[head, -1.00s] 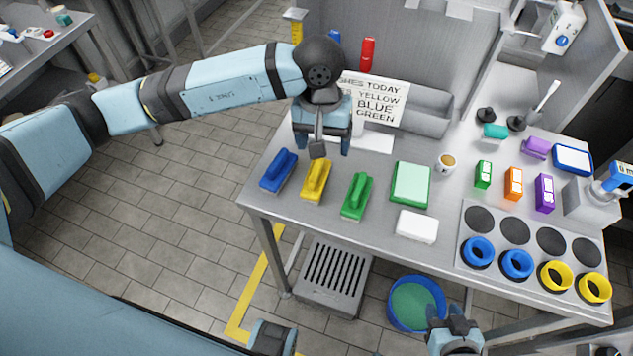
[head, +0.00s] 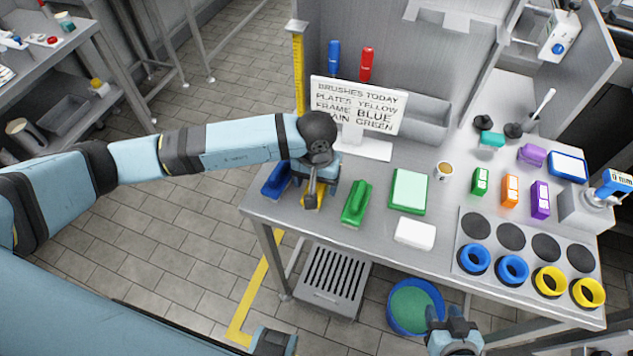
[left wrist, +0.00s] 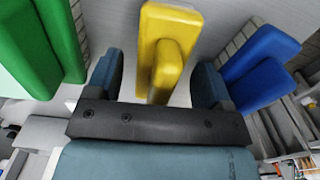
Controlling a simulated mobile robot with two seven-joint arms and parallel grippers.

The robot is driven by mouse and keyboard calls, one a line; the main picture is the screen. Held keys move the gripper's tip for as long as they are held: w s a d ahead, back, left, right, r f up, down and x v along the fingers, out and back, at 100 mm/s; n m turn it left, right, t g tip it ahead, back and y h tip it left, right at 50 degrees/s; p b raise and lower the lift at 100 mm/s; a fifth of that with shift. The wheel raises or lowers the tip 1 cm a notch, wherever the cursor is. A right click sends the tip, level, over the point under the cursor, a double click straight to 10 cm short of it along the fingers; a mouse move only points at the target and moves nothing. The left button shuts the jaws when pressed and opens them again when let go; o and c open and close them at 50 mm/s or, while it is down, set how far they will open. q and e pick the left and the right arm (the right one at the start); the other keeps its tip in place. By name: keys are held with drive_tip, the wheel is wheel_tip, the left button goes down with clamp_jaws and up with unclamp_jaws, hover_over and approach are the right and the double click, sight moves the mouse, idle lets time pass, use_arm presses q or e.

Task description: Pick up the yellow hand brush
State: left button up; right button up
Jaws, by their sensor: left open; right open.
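The yellow hand brush (head: 312,196) lies on the metal table between the blue brush (head: 277,181) and the green brush (head: 356,204). My left gripper (head: 312,190) is right over it and hides most of it in the head view. In the left wrist view the yellow brush (left wrist: 165,50) shows between the two open fingers of my left gripper (left wrist: 158,80), its handle towards the camera. I cannot tell whether the fingers touch it. My right gripper (head: 455,325) is open and empty below the table's front edge.
A sign (head: 357,105) stands behind the brushes. A green-rimmed tray (head: 409,190) and a white block (head: 415,233) lie to the right. The blue and green brushes are close on both sides. A blue bucket (head: 393,318) is on the floor.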

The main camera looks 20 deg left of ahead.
use_arm(q)
drive_tip(key=shift+w+f, duration=0.1)
drive_tip(key=shift+f, duration=0.6)
drive_tip(key=c, duration=1)
drive_tip(key=shift+r, duration=0.1)
drive_tip(key=shift+c, duration=0.2)
wheel_tip(320, 180, up, 20)
drive_tip(key=b, duration=0.2)
drive_tip(key=o, duration=0.4)
drive_tip(key=shift+c, duration=1.4)
